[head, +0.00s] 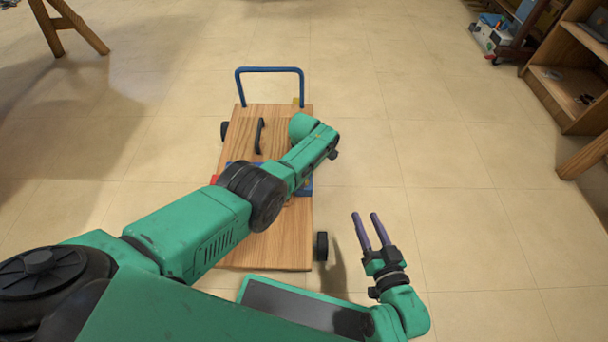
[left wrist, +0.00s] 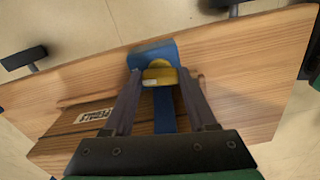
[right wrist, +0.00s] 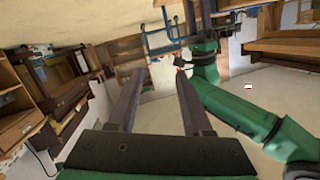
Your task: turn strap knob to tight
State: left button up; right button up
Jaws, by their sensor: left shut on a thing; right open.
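The yellow strap knob (left wrist: 158,77) shows in the left wrist view on a blue buckle (left wrist: 150,53), with a blue strap (left wrist: 164,110) running toward me over a wooden cart. My left gripper (left wrist: 163,76) is shut on the knob, one finger on each side. In the head view my left arm hides the knob and the left gripper. The wooden cart (head: 290,240) stands on the floor with a blue push handle (head: 270,70). My right gripper (head: 370,230) is open and empty, right of the cart. It also shows empty in the right wrist view (right wrist: 154,82).
A wooden box labelled "PEDALS" (left wrist: 95,115) lies under the strap. A black handle (head: 259,136) and black wheels (head: 321,246) belong to the cart. A wooden shelf (head: 560,90) stands at far right. The tiled floor (head: 470,200) right of the cart is clear.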

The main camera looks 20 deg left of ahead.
pick_arm(q)
jog(key=shift+n, duration=0.8)
pick_arm(e)
jog(key=shift+w+r, duration=0.25)
jog(key=shift+r, duration=0.1)
pick_arm(q)
jog(key=shift+a, duration=0.1)
pick_arm(e)
jog(key=shift+w+r, duration=0.2)
